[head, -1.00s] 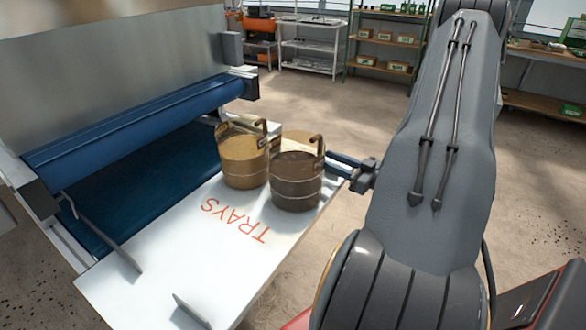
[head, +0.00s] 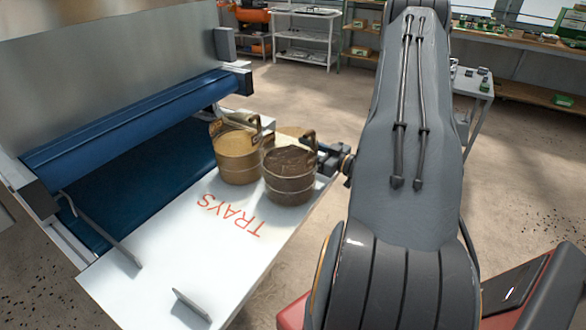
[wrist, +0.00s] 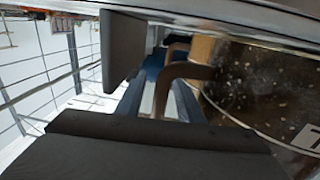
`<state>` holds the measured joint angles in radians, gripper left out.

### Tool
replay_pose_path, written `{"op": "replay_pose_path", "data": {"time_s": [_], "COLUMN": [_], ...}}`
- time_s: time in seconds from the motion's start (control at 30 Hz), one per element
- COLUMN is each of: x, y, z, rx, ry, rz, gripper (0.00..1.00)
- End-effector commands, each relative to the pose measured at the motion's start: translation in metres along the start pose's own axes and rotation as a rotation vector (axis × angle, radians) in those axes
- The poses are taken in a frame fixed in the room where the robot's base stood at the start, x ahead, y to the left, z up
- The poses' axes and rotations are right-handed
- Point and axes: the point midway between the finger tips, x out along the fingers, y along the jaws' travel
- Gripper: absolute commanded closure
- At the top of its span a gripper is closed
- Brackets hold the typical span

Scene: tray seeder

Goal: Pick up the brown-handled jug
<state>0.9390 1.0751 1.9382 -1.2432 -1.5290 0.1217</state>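Two wooden bucket-like jugs stand upright side by side on the white shelf marked TRAYS (head: 160,275). The right jug (head: 289,185) holds dark, soil-like material; the left jug (head: 238,168) holds tan material. Both handles look brownish in the head view, so I cannot tell the two apart by handle colour there. My gripper (head: 325,160) is at the right side of the dark-filled jug. In the wrist view that jug (wrist: 265,85) fills the right side, with its brown handle (wrist: 185,72) near my dark fingers (wrist: 150,100). The fingers are apart; no grip on the handle shows.
A blue roller (head: 140,115) and blue belt (head: 135,185) of the seeder lie left of the jugs. A small upright plate (head: 192,304) stands on the shelf's near end. Shelving racks stand at the back.

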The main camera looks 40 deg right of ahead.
Motion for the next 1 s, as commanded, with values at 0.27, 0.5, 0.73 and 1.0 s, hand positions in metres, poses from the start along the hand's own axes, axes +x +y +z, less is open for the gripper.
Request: {"op": "replay_pose_path", "data": {"time_s": [0.27, 0.5, 0.73, 1.0], "x": [-0.0003, -0.0004, -0.0004, -0.0004], "y": [0.0000, 0.0001, 0.0002, 0.0002], "z": [-0.0001, -0.0002, -0.0003, -0.0004], "rx": [0.000, -0.001, -0.001, -0.001], "ry": [0.000, 0.000, 0.000, 0.001], "rz": [0.000, 0.000, 0.000, 0.000], "gripper": [1.00, 1.00, 1.00, 1.00]}}
